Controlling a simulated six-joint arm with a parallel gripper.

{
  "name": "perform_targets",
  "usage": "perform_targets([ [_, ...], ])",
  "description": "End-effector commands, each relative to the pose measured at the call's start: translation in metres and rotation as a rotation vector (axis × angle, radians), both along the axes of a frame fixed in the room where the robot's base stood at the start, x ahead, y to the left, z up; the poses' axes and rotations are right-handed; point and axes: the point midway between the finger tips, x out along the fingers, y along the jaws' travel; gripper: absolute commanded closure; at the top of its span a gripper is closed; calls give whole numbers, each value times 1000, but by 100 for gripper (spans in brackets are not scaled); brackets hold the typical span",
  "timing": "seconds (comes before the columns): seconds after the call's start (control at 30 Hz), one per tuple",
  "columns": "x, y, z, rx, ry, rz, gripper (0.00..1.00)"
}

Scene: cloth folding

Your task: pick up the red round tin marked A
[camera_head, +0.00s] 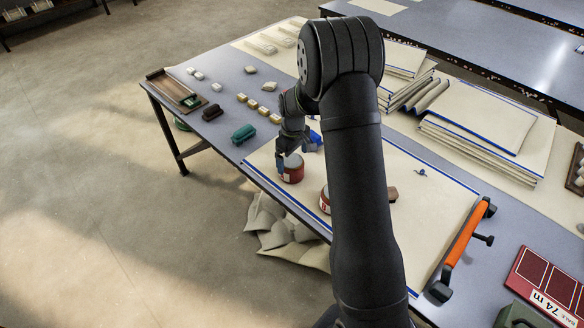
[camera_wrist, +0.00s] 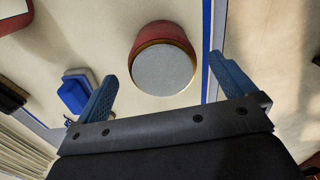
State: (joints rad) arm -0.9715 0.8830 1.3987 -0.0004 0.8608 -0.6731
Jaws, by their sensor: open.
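A red round tin (camera_head: 292,170) with a pale top stands near the left edge of the cream cloth (camera_head: 440,215) on the table. In the wrist view the tin (camera_wrist: 163,62) shows its grey top and red side between my blue fingers. My gripper (camera_head: 291,158) is open around it in the head view, and it also shows in the wrist view (camera_wrist: 161,72). No finger clearly touches the tin. A second red tin (camera_head: 325,201) with a pale label stands nearer the camera, partly hidden by my arm. I cannot read a letter on either tin.
A blue object (camera_wrist: 74,95) lies left of my gripper in the wrist view. A green block (camera_head: 244,134), several tan blocks and a wooden tray (camera_head: 164,85) lie farther left. An orange-handled bar (camera_head: 466,236) lies along the cloth's right side. Folded cloths (camera_head: 485,125) are stacked behind.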

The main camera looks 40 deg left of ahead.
Motion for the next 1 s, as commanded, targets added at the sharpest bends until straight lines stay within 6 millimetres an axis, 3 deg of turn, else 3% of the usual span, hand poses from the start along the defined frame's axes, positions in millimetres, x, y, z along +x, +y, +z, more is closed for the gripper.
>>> perform_targets([
  [0.23,-1,1,-14,0,0,0,0],
  [0.5,-3,4,-53,1,-1,0,0],
  [0.73,-2,4,-56,3,-3,0,0],
  [0.77,-2,4,-56,3,-2,0,2],
  [1.0,-2,4,-56,2,-2,0,49],
])
